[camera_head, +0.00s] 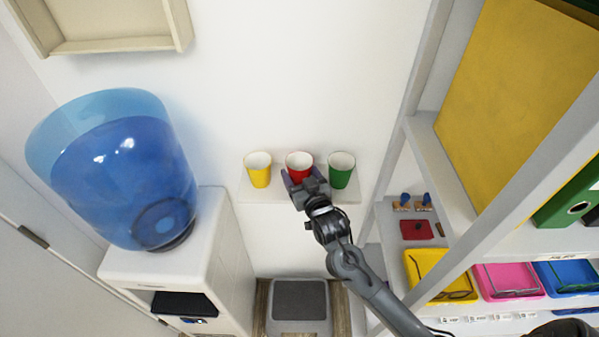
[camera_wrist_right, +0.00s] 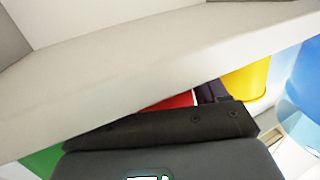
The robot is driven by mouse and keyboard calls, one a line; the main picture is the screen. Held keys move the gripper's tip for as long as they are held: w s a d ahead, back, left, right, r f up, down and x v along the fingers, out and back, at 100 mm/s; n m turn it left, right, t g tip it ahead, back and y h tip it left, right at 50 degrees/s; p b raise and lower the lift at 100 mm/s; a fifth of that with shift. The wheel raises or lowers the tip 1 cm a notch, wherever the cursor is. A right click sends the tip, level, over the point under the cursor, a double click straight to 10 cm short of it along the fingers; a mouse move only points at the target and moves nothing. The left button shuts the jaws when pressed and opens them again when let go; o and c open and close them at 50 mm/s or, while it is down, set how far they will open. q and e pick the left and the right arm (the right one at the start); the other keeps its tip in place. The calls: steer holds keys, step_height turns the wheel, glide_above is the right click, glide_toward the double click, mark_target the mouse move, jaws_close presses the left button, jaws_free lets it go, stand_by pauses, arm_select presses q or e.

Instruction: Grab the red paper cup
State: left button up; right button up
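The red paper cup (camera_head: 298,161) stands upright in the middle of a row of three on a small white wall shelf (camera_head: 263,195). The yellow cup (camera_head: 259,174) is to its left and the green cup (camera_head: 341,174) to its right. My right gripper (camera_head: 303,181) is at the front of the red cup, its fingers apart and low around the cup's body. The gripper hides the cup's lower part. In the right wrist view a strip of the red cup (camera_wrist_right: 172,102) shows beside a purplish finger. Whether the fingers press on it cannot be told. My left gripper is not in view.
A water dispenser with a large blue bottle (camera_head: 130,170) stands left of the shelf. A shelving unit (camera_head: 440,165) with a yellow panel, trays and binders stands to the right. A grey step stool (camera_head: 299,299) is on the floor below. The wall above the cups is clear.

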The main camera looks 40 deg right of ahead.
steer(key=c, duration=0.3)
steer(key=shift+c, duration=0.2)
